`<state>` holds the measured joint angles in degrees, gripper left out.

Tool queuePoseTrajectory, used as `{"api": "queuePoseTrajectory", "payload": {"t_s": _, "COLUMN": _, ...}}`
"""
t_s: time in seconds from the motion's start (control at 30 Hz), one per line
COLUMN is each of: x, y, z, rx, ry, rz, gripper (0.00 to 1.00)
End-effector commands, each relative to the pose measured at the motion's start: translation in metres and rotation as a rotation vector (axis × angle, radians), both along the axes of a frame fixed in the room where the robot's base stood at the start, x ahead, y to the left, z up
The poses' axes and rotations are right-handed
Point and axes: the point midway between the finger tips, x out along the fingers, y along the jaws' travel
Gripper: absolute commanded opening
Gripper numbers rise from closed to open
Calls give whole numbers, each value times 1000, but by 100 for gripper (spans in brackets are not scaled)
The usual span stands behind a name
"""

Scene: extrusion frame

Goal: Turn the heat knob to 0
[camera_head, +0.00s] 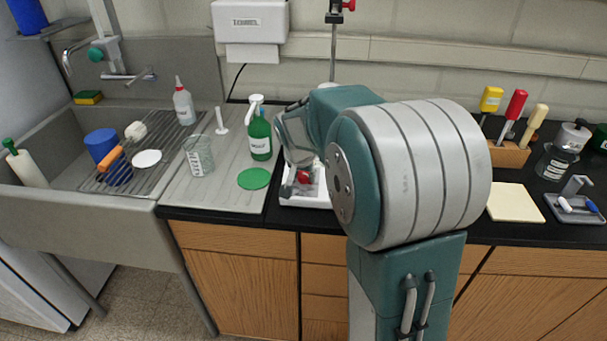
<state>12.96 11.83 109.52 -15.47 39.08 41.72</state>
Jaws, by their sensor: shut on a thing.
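A white hotplate-like device (305,200) stands on the black counter near its front edge, just right of the sink's drainboard. Most of it is hidden behind my arm. A small red part (303,177) shows on it, but the knob's marks and setting cannot be read. My gripper (291,187) reaches down at the device below my silver wrist. Only small dark bits of it show, and it is shut on what seems to be the heat knob. The fingertips are mostly hidden.
A green spray bottle (259,135) and a green disc (254,179) stand close on the left, with a glass beaker (199,155) beyond. A stand rod (333,55) rises behind. A cream pad (514,202) and a wooden tool block (509,152) are right.

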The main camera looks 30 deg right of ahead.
Motion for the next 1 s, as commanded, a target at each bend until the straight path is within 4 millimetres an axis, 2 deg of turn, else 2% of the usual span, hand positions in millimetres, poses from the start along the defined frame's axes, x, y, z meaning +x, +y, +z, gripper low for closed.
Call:
{"api": "queuePoseTrajectory", "payload": {"t_s": 0.27, "x": 0, "y": 1, "z": -1, "rx": -20, "ry": 16, "rz": 125, "gripper": 0}}
{"api": "queuePoseTrajectory", "payload": {"t_s": 1.0, "x": -1, "y": 0, "z": -2, "rx": -131, "ry": 92, "rz": 751, "gripper": 0}}
